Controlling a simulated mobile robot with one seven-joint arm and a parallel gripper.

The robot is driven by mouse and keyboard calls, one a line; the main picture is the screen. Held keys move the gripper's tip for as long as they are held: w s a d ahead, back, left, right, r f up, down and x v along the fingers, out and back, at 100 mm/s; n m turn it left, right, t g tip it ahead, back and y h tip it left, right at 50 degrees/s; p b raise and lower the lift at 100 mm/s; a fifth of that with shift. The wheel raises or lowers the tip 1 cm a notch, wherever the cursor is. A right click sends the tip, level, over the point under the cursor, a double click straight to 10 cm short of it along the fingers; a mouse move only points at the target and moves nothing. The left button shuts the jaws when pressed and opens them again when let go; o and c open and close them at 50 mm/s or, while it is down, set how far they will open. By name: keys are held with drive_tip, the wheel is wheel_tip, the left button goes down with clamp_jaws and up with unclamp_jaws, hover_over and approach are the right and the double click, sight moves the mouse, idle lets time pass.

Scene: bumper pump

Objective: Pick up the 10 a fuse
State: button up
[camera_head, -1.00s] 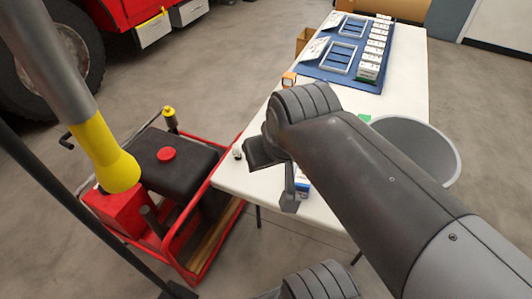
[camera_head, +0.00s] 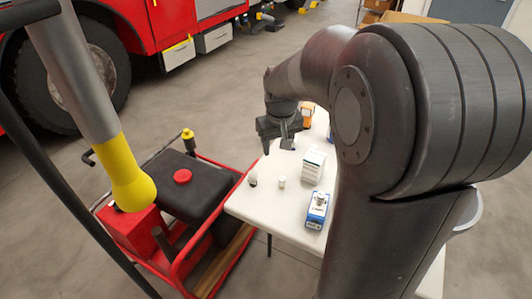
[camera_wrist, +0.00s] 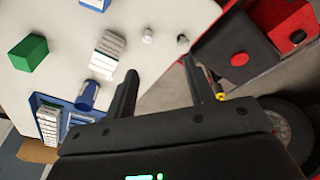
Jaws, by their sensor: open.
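My gripper (camera_head: 278,142) is open and empty, above the far left part of the white table (camera_head: 278,212). In the wrist view its two fingers (camera_wrist: 165,85) stand wide apart with nothing between them. A small white cylinder (camera_head: 282,182) and a small dark-and-light piece (camera_head: 253,180) stand on the table near its left edge. In the wrist view the white cylinder (camera_wrist: 147,36) and the dark piece (camera_wrist: 183,42) lie beyond the fingertips. I cannot read a rating on either, so I cannot tell which is the 10 A fuse.
A white box (camera_head: 314,164) and a blue-and-white box (camera_head: 317,208) stand on the table. The wrist view also shows a green box (camera_wrist: 28,52), a blue cylinder (camera_wrist: 88,95) and a blue mat (camera_wrist: 40,100). A red-framed pump (camera_head: 170,190) stands left of the table.

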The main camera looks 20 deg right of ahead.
drive_tip(key=g, duration=0.2)
hover_over(282, 178)
wheel_tip(282, 178, down, 15)
wheel_tip(282, 178, down, 11)
drive_tip(key=shift+s+r, duration=0.1)
drive_tip(key=shift+r, duration=0.1)
drive_tip(key=shift+c, duration=0.2)
drive_tip(key=c, duration=1)
drive_tip(key=shift+r, duration=0.1)
